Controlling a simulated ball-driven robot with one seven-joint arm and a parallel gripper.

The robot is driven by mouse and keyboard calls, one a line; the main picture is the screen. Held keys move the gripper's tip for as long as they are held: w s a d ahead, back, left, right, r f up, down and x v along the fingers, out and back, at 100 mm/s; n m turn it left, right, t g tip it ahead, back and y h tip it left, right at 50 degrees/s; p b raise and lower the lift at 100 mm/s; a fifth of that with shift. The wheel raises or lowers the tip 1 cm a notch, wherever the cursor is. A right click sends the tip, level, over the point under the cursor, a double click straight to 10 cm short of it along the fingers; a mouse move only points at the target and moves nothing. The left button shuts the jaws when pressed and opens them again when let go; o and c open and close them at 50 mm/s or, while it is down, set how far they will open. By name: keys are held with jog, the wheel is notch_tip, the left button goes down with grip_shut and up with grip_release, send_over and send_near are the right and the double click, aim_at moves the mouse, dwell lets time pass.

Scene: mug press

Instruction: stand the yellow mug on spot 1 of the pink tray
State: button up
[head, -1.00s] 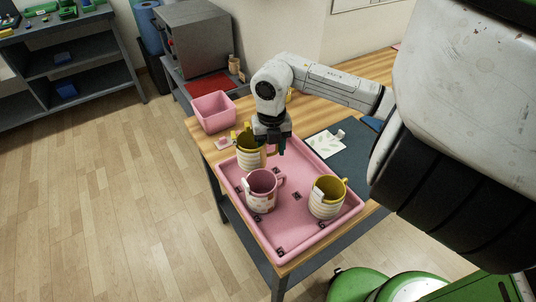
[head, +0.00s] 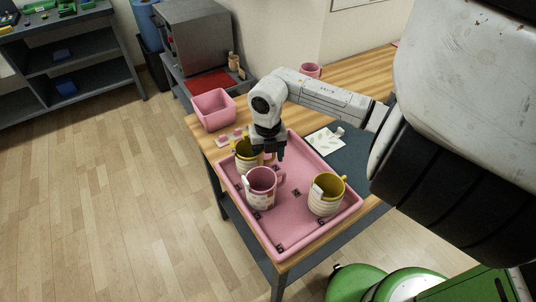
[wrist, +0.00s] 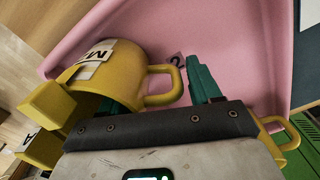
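My gripper (wrist: 160,95) is open, with the fingers apart on either side of the handle. A second cream mug with a yellow inside (head: 327,197) stands at the tray's right. A spot mark that looks like a 2 (wrist: 178,60) shows beyond the handle.
A pink mug (head: 261,188) stands on the tray in front of the back-left mug. A pink bin (head: 213,110) stands on the table behind the tray. A dark mat with a white card (head: 326,142) lies to the right. The tray's middle is bare.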

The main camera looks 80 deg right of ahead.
jog(key=shift+o, duration=0.8)
jog(key=shift+r, duration=0.1)
jog(key=shift+r, duration=0.2)
notch_tip(320, 180, up, 12)
jog(key=shift+f+b, duration=0.1)
jog(key=shift+b, duration=0.55)
jog(key=shift+a, duration=0.1)
